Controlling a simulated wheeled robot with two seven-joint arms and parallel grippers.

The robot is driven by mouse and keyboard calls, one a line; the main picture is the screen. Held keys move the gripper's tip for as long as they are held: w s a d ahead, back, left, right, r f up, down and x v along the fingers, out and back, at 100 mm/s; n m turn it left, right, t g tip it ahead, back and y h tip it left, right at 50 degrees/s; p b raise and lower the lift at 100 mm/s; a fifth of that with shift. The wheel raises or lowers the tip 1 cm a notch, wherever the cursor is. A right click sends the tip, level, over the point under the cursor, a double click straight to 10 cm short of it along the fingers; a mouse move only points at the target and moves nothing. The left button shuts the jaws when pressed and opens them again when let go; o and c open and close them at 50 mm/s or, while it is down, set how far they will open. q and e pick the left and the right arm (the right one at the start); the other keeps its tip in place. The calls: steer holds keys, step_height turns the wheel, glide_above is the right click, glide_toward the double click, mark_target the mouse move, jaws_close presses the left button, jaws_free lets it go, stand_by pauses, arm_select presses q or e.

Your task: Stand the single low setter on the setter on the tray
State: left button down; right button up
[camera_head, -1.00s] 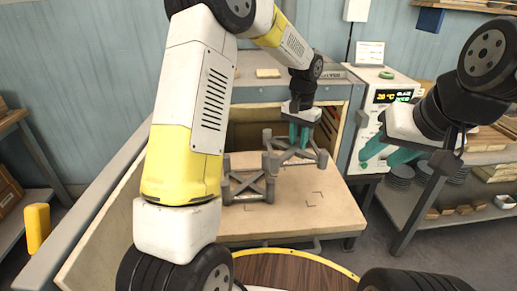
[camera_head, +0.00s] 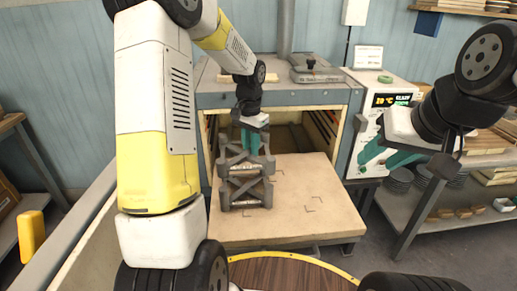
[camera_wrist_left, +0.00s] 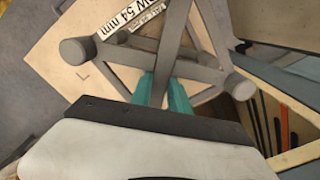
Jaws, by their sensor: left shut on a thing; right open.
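The single low setter (camera_head: 236,159), a grey cross-shaped frame with corner posts, is in my left gripper (camera_head: 251,149), which is shut on it. It is above the other grey setter (camera_head: 245,193), which stands on the left part of the beige tray (camera_head: 315,212). In the head view their posts look nearly lined up; I cannot tell if they touch. In the left wrist view the held setter (camera_wrist_left: 200,74) shows a "LOW 54 mm" label, with a second label on the setter below it (camera_wrist_left: 130,38). My right gripper (camera_head: 369,164) is open and empty, right of the tray.
The open kiln-like dryer (camera_head: 280,99) stands behind the tray, with a control panel (camera_head: 385,100) at its right. The tray's right half is bare, with corner marks. A wooden round top (camera_head: 285,272) is in front.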

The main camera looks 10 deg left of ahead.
mark_target(250, 156)
arm_select(q)
steer(key=shift+a+f, duration=0.15)
steer(key=shift+f, duration=1.6)
steer(key=shift+f, duration=0.15)
steer(key=shift+f, duration=0.5)
steer(key=c, duration=1.3)
jaws_free()
steer(key=shift+o, duration=0.2)
